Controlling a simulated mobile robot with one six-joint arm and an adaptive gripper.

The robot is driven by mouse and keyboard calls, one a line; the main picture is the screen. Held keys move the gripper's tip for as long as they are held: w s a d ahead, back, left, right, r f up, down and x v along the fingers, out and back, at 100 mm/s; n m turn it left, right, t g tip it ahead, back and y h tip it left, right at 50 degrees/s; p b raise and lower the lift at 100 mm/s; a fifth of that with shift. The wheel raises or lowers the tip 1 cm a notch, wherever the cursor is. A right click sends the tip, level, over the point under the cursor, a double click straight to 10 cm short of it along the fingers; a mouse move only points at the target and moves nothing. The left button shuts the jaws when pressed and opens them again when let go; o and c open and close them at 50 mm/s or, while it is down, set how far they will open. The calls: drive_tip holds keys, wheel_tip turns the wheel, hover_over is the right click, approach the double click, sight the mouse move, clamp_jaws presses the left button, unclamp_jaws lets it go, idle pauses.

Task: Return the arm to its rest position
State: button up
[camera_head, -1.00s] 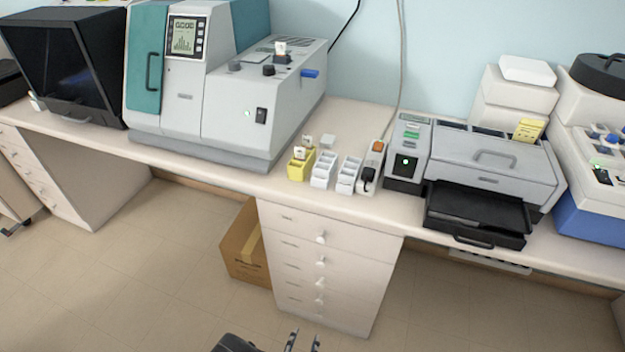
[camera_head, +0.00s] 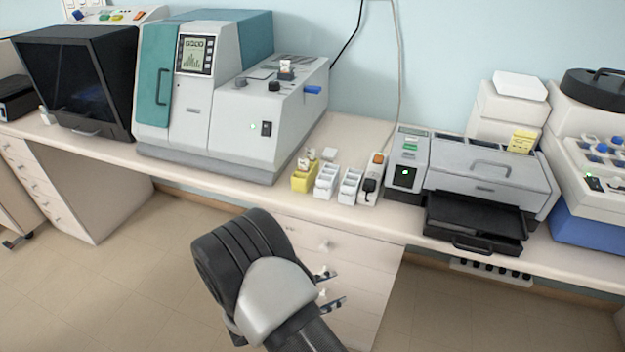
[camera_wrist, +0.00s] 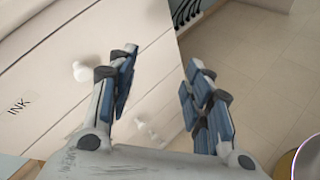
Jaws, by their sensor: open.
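My gripper (camera_head: 330,288) is in front of the white drawer unit (camera_head: 370,262), below the bench top in the head view. It is open and empty. In the wrist view its two fingers (camera_wrist: 158,88) stand apart with nothing between them. Behind them show the drawer fronts with white knobs (camera_wrist: 88,71) and a label reading INK (camera_wrist: 20,107). My arm and wrist hide part of the drawer unit in the head view.
The bench carries a grey and teal machine (camera_head: 205,150), a yellow rack (camera_head: 304,176), white racks (camera_head: 327,180), a power strip (camera_head: 371,180) and a printer-like device with a black tray (camera_head: 473,222). Open floor (camera_head: 135,290) lies to the left.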

drive_tip(key=s+d+r+m+g+y, duration=0.1)
drive_tip(key=s+d+r+m+g, duration=0.35)
drive_tip(key=r, duration=0.55)
drive_tip(key=s+d+r+m+g+y, duration=0.2)
drive_tip(key=s+d+r+m, duration=0.2)
drive_tip(key=d+r+m, duration=0.45)
drive_tip(key=s+a+r+m+t+y, duration=0.3)
drive_tip(key=s+r+m+y, duration=0.3)
drive_tip(key=s+r, duration=0.6)
drive_tip(key=s+y, duration=0.1)
drive_tip(key=s, duration=0.3)
drive_tip(key=shift+r+y, duration=0.3)
drive_tip(key=shift+y, duration=0.1)
